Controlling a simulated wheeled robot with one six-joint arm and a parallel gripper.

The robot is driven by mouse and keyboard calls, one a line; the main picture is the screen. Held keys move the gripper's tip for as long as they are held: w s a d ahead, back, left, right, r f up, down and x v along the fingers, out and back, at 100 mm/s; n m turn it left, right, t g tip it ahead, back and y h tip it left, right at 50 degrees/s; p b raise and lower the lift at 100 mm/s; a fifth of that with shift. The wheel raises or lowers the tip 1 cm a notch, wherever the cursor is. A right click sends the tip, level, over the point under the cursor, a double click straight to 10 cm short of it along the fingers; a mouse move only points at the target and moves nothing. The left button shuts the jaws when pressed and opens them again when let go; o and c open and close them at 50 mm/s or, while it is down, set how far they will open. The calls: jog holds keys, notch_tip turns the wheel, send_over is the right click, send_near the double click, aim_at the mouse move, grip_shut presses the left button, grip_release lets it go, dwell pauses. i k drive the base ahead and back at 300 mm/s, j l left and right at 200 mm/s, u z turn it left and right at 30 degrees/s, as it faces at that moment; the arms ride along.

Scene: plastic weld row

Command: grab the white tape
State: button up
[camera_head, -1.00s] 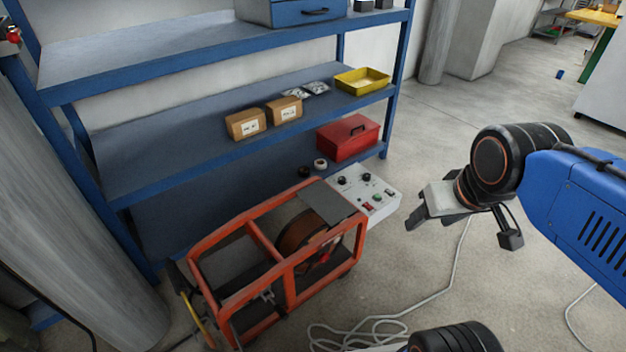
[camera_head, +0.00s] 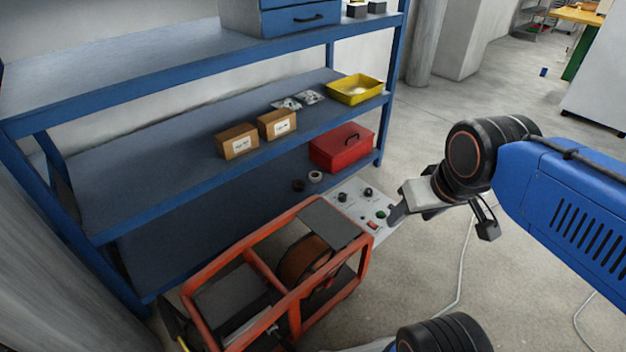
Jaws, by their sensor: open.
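The white tape (camera_head: 315,176) is a small roll on the lowest blue shelf. It lies just left of the red toolbox and next to a dark roll of tape (camera_head: 298,185). My gripper (camera_head: 412,213) is open and empty, to the right of the tape and apart from it. Its dark fingers appear in front of the right edge of the grey control panel. No part of the tape is covered by my arm.
The red toolbox (camera_head: 342,148) stands close beside the tape. An orange-framed machine (camera_head: 285,270) and its control panel (camera_head: 363,203) stand in front of the shelf. Cartons (camera_head: 238,142) and a yellow tray (camera_head: 355,90) sit on the shelf above. Floor at right is open.

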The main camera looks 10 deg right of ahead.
aim_at(314, 179)
jog(key=k, duration=0.8)
jog(key=k+u, duration=0.15)
jog(key=u, duration=0.25)
jog(key=k+u, duration=0.15)
jog(key=u, duration=0.25)
jog(key=k+j+u, duration=0.15)
jog(key=u, duration=0.25)
jog(key=l+u, duration=0.25)
jog(key=u, duration=0.25)
jog(key=l+u, duration=0.3)
jog(key=u, duration=0.15)
jog(key=l+u, duration=0.3)
jog(key=u, duration=0.2)
jog(key=k+l, duration=0.2)
jog(key=l, duration=0.45)
jog(key=k+l, duration=0.2)
jog(key=l, duration=0.45)
jog(key=k+l, duration=0.15)
jog(key=l, duration=0.5)
jog(key=k+l, duration=0.2)
jog(key=l, duration=0.45)
jog(key=k+l, duration=0.2)
jog(key=l, duration=0.45)
jog(key=k+l, duration=0.2)
jog(key=l, duration=0.45)
jog(key=k+l, duration=0.2)
jog(key=l, duration=0.45)
jog(key=k+l, duration=0.15)
jog(key=l, duration=0.55)
